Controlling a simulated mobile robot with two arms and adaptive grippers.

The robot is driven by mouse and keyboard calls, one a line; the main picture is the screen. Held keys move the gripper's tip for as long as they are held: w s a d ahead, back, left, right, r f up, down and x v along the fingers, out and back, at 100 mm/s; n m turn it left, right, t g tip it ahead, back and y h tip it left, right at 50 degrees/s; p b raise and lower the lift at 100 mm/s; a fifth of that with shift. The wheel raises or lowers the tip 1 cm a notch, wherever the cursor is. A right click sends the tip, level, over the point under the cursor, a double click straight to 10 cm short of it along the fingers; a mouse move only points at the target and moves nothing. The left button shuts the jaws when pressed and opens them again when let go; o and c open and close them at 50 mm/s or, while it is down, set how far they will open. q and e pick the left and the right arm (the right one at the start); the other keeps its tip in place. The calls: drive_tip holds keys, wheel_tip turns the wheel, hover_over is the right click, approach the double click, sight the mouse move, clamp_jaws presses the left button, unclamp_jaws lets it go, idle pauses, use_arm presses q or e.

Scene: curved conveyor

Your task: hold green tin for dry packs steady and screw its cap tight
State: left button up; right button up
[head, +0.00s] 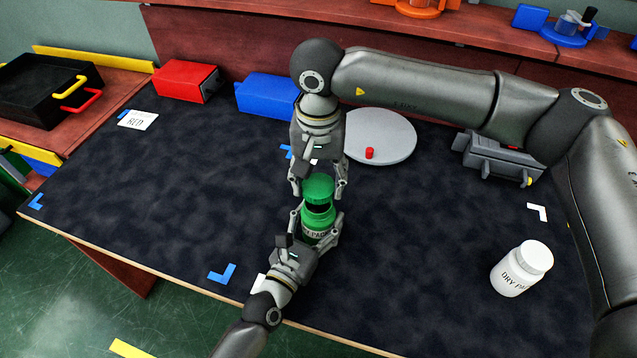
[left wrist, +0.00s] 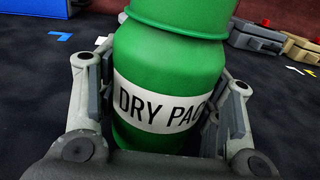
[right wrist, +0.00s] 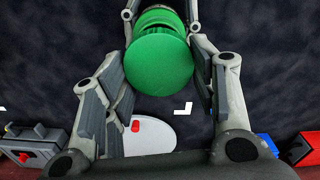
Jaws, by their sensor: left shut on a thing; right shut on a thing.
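The green tin (head: 317,219) stands near the middle of the table, with a white band reading "DRY PAC" in the left wrist view (left wrist: 165,70). My left gripper (head: 320,228) is shut around its body from the front, one finger on each side. The green cap (head: 318,186) is at the top of the tin; it also fills the middle of the right wrist view (right wrist: 159,62). My right gripper (head: 319,190) comes down from above and is shut on the cap. A dark band shows below the cap; I cannot tell how far it is seated.
A white "DRY PA" jar (head: 520,270) stands at the right. A grey disc (head: 385,140) with a small red piece (head: 369,153) lies behind the tin. Red (head: 186,80) and blue (head: 264,95) boxes line the back. The table's left part is mostly clear.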

sight(318, 220)
drive_tip(key=shift+f, duration=1)
drive_tip(key=shift+f, duration=0.85)
drive_tip(key=shift+f, duration=0.55)
